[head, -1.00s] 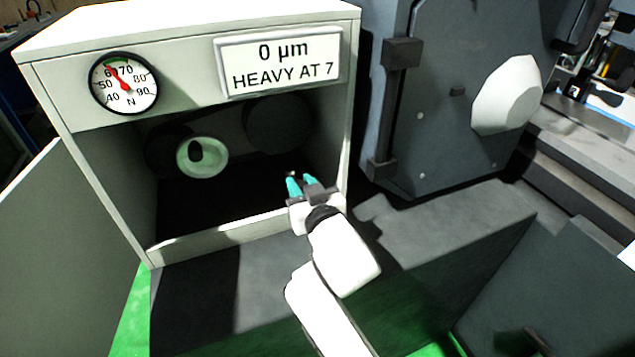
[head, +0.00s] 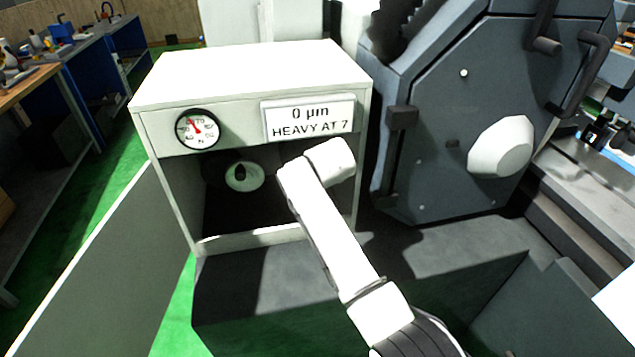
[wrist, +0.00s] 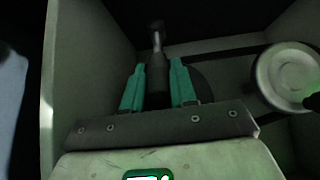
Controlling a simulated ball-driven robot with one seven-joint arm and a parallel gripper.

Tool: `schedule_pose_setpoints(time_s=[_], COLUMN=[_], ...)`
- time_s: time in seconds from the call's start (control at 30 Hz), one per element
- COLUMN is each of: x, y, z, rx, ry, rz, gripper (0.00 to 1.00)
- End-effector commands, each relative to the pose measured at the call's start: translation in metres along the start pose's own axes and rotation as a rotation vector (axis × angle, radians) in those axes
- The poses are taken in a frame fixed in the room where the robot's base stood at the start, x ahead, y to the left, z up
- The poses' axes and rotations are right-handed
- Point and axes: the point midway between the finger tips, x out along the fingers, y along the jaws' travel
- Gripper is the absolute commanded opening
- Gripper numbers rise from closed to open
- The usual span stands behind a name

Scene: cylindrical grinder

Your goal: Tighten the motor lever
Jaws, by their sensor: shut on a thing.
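The motor lever (wrist: 157,72) shows in the wrist view as a dark grip with a thin metal shaft leading to a dark end piece. My gripper (wrist: 158,64) has its teal fingers shut on the dark grip, one finger on each side. In the head view my white arm reaches into the open cabinet (head: 146,128), and its wrist hides the gripper and lever. A dial gauge (head: 197,129) marked N is on the cabinet front, its red needle pointing up and left. A sign (head: 309,119) beside it reads 0 µm, HEAVY AT 7.
A pale round pulley (head: 255,178) with a dark centre sits inside the cabinet, left of my arm; it also shows in the wrist view (wrist: 284,75). The cabinet side walls are close around my gripper. An open door panel (head: 110,270) stands at left, a dark machine housing (head: 440,140) at right.

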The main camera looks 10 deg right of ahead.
Motion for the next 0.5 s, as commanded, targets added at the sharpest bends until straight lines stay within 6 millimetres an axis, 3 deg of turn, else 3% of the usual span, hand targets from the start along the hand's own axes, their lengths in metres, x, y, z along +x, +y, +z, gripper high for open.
schedule_pose_setpoints(time_s=[0.03,0.5], x=[-0.0022,0.0011], y=[-0.0006,-0.0005], z=[-0.0079,-0.0115], rx=[0.0,0.0], ry=[-0.005,-0.062], rz=[-0.002,-0.002], gripper=[0.0,0.0])
